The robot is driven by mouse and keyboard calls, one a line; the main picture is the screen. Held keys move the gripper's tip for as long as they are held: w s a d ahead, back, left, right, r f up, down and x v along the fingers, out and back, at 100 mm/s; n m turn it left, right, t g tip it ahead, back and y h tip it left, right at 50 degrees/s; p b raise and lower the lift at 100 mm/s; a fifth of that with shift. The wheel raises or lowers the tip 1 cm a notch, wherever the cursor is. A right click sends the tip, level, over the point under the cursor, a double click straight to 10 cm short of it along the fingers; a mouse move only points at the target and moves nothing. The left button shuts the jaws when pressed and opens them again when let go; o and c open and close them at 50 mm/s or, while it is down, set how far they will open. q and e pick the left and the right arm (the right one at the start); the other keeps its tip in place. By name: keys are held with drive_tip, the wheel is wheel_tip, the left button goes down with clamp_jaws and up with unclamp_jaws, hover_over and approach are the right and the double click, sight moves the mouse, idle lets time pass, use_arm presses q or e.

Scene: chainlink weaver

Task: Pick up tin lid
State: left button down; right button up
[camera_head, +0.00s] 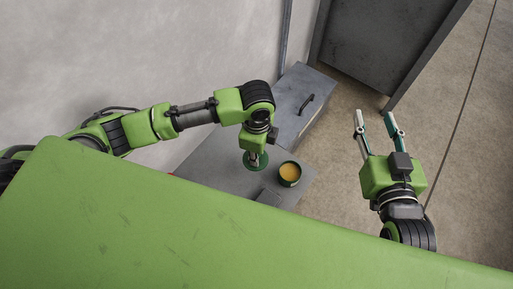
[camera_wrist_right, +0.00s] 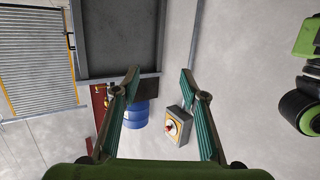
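The green tin lid (camera_head: 256,166) is a flat round disc on the grey table in the head view. My left gripper (camera_head: 255,159) points down over it, with its fingertips at the lid's upper surface. Whether they touch or grip it cannot be made out, because the wrist covers most of the fingers. An open tin (camera_head: 289,181) with orange-yellow contents stands just right of the lid. My right gripper (camera_head: 375,125) is open and empty, out over the floor right of the table. Its spread fingers also show in the right wrist view (camera_wrist_right: 160,85).
A grey box (camera_head: 291,101) with a dark handle stands behind the lid and tin. A dark flat piece (camera_head: 268,197) lies at the table's near side. The right wrist view shows a blue drum (camera_wrist_right: 136,116) and a box with a red button (camera_wrist_right: 177,129).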

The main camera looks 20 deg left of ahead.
use_arm(q)
drive_tip(key=s+d+r+p, duration=0.3)
drive_tip(key=s+r, duration=0.1)
drive_tip(key=s, duration=0.5)
drive_tip(key=shift+r+p, duration=0.25)
drive_tip(key=shift+p, duration=0.05)
use_arm(e)
drive_tip(key=s+d+f+g+h, duration=0.1)
drive_tip(key=s+d+f+g, duration=0.2)
drive_tip(key=s+f+g, duration=0.2)
drive_tip(key=s+d+f+g+h, duration=0.2)
drive_tip(key=s+f+g, duration=0.3)
drive_tip(key=s+f, duration=0.4)
drive_tip(key=shift+s+d+f+m+g, duration=0.2)
drive_tip(key=shift+s+d+m+g, duration=0.25)
drive_tip(key=shift+s, duration=0.45)
drive_tip(key=shift+d, duration=0.1)
